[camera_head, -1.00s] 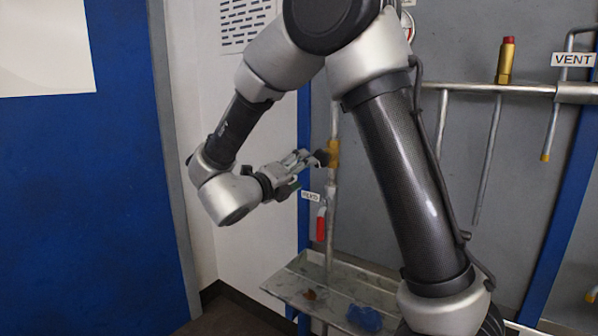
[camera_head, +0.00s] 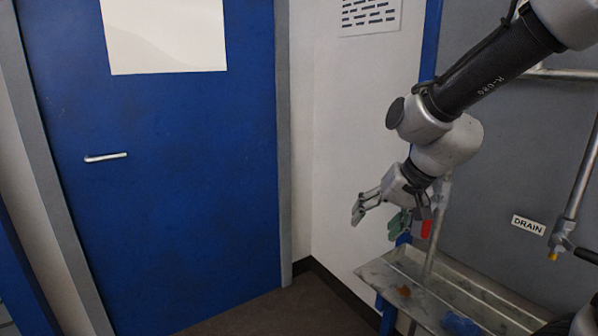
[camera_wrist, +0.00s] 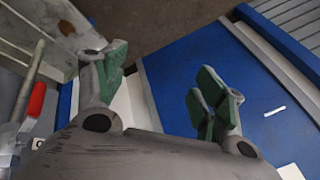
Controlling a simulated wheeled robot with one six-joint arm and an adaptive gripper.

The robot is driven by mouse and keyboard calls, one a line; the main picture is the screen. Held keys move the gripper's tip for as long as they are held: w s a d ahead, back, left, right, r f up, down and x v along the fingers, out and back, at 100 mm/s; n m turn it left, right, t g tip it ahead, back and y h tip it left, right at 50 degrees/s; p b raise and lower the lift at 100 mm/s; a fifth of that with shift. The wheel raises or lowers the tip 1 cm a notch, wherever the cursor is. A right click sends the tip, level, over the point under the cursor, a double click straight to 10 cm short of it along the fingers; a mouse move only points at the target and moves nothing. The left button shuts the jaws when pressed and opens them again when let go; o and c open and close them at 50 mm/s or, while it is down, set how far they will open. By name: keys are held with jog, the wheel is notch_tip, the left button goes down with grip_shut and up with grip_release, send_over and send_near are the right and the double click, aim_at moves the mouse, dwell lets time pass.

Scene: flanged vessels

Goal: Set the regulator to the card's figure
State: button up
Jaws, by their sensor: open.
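My gripper (camera_head: 380,217) is open and empty, with its fingers pointing down and left, toward the door side. Its green-padded fingers also show spread in the wrist view (camera_wrist: 160,78), with nothing between them. A vertical pipe (camera_head: 434,240) with a red lever handle (camera_head: 426,229) stands just behind the gripper, to its right. The red handle also shows at the left of the wrist view (camera_wrist: 37,98). The regulator cannot be made out now; my arm covers the upper pipe. No readable card figure shows. A blank-looking white sheet (camera_head: 165,35) hangs on the door.
A blue door (camera_head: 180,180) with a lever handle (camera_head: 105,157) fills the left. A printed notice (camera_head: 370,14) is on the white wall. A metal tray (camera_head: 380,264) with a blue cloth (camera_head: 461,323) lies below the gripper. A DRAIN label (camera_head: 528,226) is at right. The floor before the door is clear.

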jog(key=s+d+r+h, duration=0.2)
jog(key=s+d+r, duration=0.1)
jog(key=s+d, duration=0.5)
jog(key=s+d+r+n+h, duration=0.1)
jog(key=s+d+r, duration=0.3)
jog(key=s+d, duration=0.4)
jog(key=d+h, duration=0.1)
jog(key=d, duration=0.2)
jog(key=shift+s+d+r+n, duration=0.25)
jog(key=shift+n, duration=0.05)
dwell(1.3)
